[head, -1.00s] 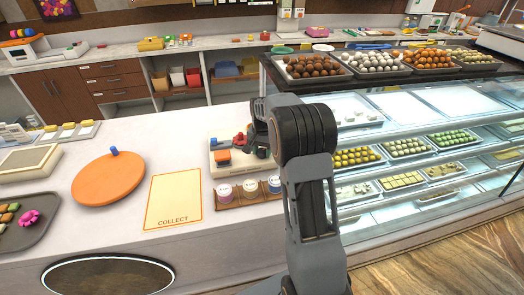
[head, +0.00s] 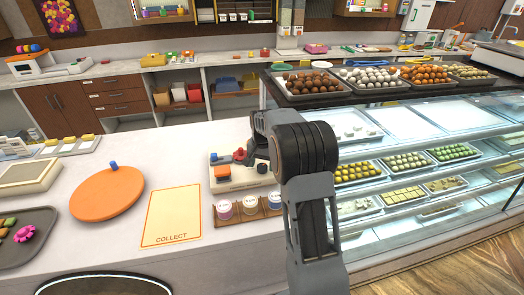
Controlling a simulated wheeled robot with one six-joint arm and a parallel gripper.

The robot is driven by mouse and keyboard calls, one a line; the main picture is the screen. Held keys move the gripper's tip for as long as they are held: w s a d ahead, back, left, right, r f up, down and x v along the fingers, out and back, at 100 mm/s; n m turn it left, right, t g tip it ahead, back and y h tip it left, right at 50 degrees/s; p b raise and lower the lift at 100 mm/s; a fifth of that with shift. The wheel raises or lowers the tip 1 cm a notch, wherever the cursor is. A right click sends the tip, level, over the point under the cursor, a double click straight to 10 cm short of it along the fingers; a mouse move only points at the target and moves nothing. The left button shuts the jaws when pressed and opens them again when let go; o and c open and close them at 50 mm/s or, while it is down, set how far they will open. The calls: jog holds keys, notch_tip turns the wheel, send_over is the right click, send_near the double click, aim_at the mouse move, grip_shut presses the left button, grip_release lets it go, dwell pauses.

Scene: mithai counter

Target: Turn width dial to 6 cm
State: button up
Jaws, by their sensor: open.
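A small pale machine (head: 245,181) stands on the white counter, left of my arm. I cannot tell which part is the width dial, and no 6 cm mark is readable. My gripper (head: 254,157) is open at the machine's right rear, close to the red part. My own arm hides part of the gripper and the machine's right side, so contact cannot be told.
Several lidded jars in a wooden rack (head: 235,218) stand just in front of the machine. A COLLECT mat (head: 172,215) and an orange turntable (head: 107,193) lie to the left. The glass sweets case (head: 400,215) with trays on top borders my arm on the right.

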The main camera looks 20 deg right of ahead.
aim_at(262, 166)
notch_tip(262, 166, up, 13)
jog(key=shift+b, duration=0.45)
jog(key=shift+s+a+f, duration=0.1)
jog(key=shift+a+f, duration=0.05)
dwell(0.3)
